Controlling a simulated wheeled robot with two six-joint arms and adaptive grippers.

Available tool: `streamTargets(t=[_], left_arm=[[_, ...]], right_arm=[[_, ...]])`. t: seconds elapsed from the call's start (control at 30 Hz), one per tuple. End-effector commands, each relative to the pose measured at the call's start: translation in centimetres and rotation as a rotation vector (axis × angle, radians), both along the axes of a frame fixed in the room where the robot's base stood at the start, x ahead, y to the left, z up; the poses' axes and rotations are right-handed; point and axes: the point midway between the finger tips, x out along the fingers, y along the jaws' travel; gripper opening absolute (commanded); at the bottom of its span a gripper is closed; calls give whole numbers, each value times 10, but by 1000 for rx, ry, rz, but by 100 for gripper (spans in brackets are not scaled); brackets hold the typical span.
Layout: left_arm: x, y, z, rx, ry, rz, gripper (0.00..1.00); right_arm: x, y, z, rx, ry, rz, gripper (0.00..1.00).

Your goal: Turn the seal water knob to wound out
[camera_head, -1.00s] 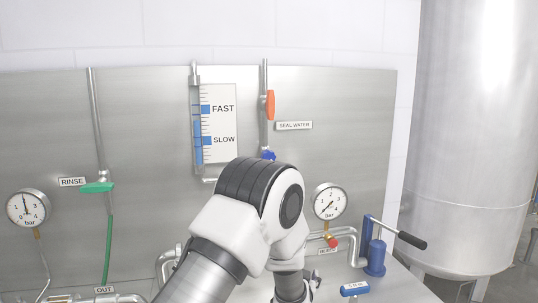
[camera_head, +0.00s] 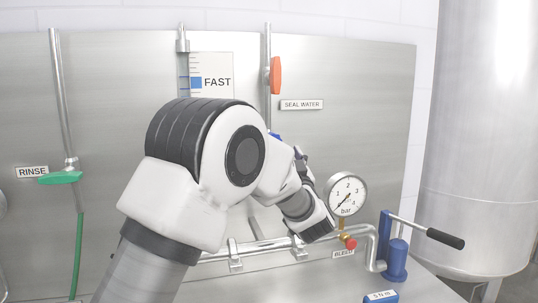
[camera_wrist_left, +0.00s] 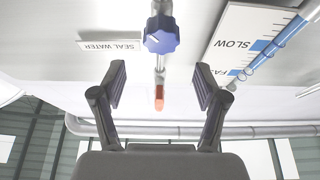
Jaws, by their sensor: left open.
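The blue seal water knob (camera_wrist_left: 161,35) shows in the left wrist view, which looks at the panel upside down. It sits on a vertical metal pipe, ahead of my left gripper (camera_wrist_left: 160,75). My left gripper is open and empty, its two fingers apart on either side of the line to the knob and not touching it. In the head view only a sliver of the knob (camera_head: 276,137) shows behind my left arm. The SEAL WATER label (camera_head: 302,104) is to the right of the pipe. My right gripper is not in view.
An orange valve handle (camera_head: 275,75) is on the same pipe above the knob. A flow scale (camera_head: 218,83) stands to its left. A pressure gauge (camera_head: 346,194), a red bleed knob (camera_head: 351,244) and a blue hand pump (camera_head: 397,260) are lower right. A green rinse handle (camera_head: 60,178) is left.

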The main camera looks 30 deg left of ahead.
Motion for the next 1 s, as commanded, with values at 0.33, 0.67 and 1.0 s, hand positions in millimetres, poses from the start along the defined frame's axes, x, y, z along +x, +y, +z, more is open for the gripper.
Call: streamTargets(t=[0.33,0.67,1.0], left_arm=[[19,23,5,-3,-2,2,73],[47,54,20,1,1,0,73],[47,55,19,0,0,-1,27]], right_arm=[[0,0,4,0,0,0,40],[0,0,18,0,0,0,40],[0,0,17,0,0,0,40]])
